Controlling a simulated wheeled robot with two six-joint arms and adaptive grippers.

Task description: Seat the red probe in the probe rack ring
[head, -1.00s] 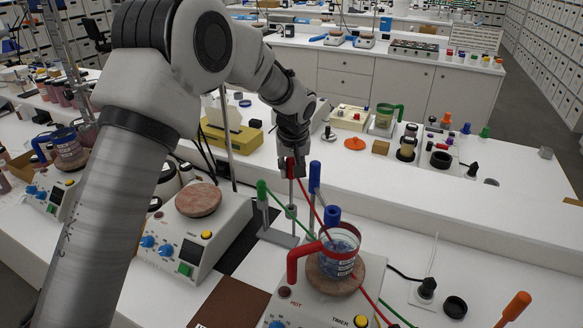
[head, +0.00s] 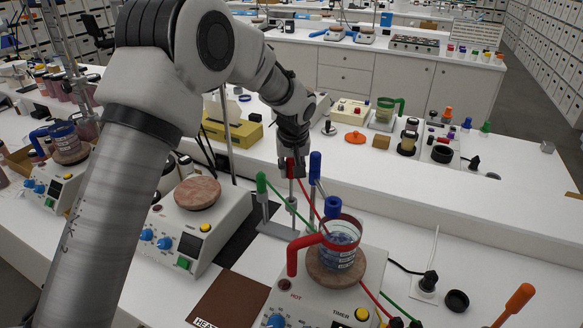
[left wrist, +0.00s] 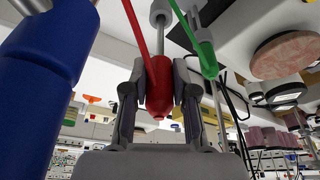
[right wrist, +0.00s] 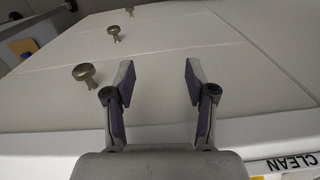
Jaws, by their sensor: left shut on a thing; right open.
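My left gripper (head: 291,170) is shut on the red probe (head: 291,166) by its handle, above the probe rack (head: 278,232). In the left wrist view the red handle (left wrist: 159,82) sits between the two fingers, its metal rod running toward a grey rack ring (left wrist: 160,12). I cannot tell whether the rod tip is inside the ring. The green probe (head: 262,184) and blue probe (head: 315,167) stand upright on either side; they also show in the left wrist view, green (left wrist: 207,55) and blue (left wrist: 45,60). My right gripper (right wrist: 157,85) is open and empty, facing pale cabinet fronts.
A beaker with a red handle (head: 291,262) stands on a hot plate (head: 345,292) in front of the rack. Red and green cables cross near it. Another hot plate (head: 198,225) stands to the left.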

